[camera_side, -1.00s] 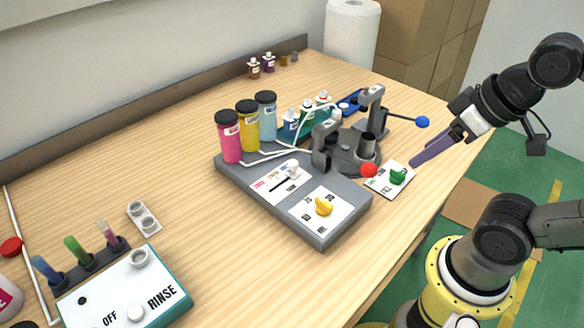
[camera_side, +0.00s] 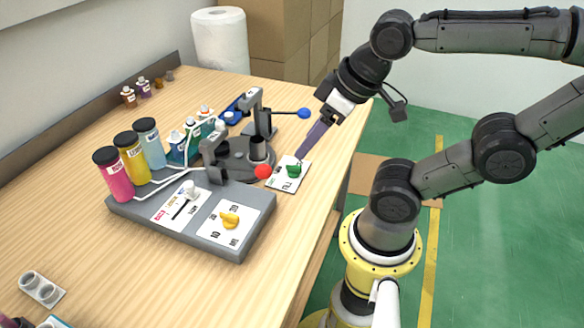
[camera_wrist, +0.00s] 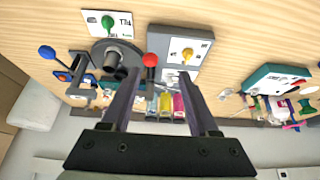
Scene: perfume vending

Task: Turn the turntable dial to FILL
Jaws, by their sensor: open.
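The green dial (camera_side: 293,171) sits on a white label plate (camera_side: 281,182) beside the dark grey turntable (camera_side: 238,166). In the wrist view the dial (camera_wrist: 107,21) is at the top left, and FILL can be read on its plate (camera_wrist: 126,30). Which mark the dial points to is too small to tell. My gripper (camera_side: 302,156) appears just above the dial in the side view. In the wrist view my gripper (camera_wrist: 158,76) is open and empty, with the dial outside the gap between its fingers.
A red ball knob (camera_side: 263,171) and a blue ball knob (camera_side: 304,113) on levers flank the dial. Bare wood lies right of the plate.

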